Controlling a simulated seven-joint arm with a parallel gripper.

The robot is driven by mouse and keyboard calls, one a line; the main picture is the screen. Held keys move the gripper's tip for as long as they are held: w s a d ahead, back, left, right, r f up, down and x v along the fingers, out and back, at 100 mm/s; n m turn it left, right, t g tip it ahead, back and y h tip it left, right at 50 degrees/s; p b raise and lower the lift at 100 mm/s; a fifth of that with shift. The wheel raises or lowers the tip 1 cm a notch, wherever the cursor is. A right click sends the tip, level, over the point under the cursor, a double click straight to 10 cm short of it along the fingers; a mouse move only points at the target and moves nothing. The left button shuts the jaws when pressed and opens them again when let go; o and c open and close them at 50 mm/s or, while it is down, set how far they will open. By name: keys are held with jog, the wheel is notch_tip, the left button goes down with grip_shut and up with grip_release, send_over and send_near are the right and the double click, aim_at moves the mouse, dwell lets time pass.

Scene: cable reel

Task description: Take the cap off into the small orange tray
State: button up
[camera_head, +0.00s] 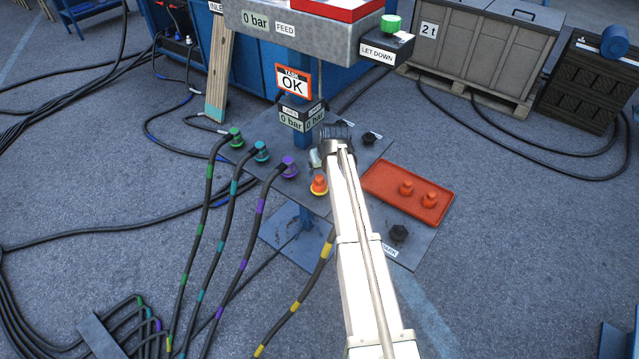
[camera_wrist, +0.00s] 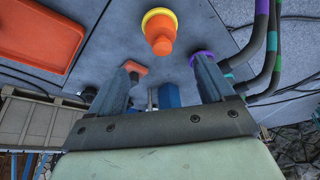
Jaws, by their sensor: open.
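An orange cap (camera_head: 319,185) sits on a yellow-ringed port of the grey panel, left of my arm. It also shows in the wrist view (camera_wrist: 160,38), ahead of my fingers and roughly between them. My gripper (camera_head: 316,158) is open and empty; its fingers (camera_wrist: 163,80) stand apart from the cap in the wrist view. The small orange tray (camera_head: 378,187) lies to the right of my arm on the panel and holds two orange caps (camera_head: 406,187). In the wrist view, part of the tray (camera_wrist: 40,28) shows at the upper left.
Green (camera_head: 236,137), teal (camera_head: 261,151) and purple (camera_head: 289,166) hose couplings are on the panel left of the cap. A yellow-banded hose (camera_head: 325,252) runs up toward my arm; its end is hidden.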

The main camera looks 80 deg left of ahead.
aim_at(320, 178)
jog(key=x, duration=0.8)
jog(key=shift+s+f, duration=0.2)
jog(key=shift+f, duration=0.25)
jog(key=c, duration=1.3)
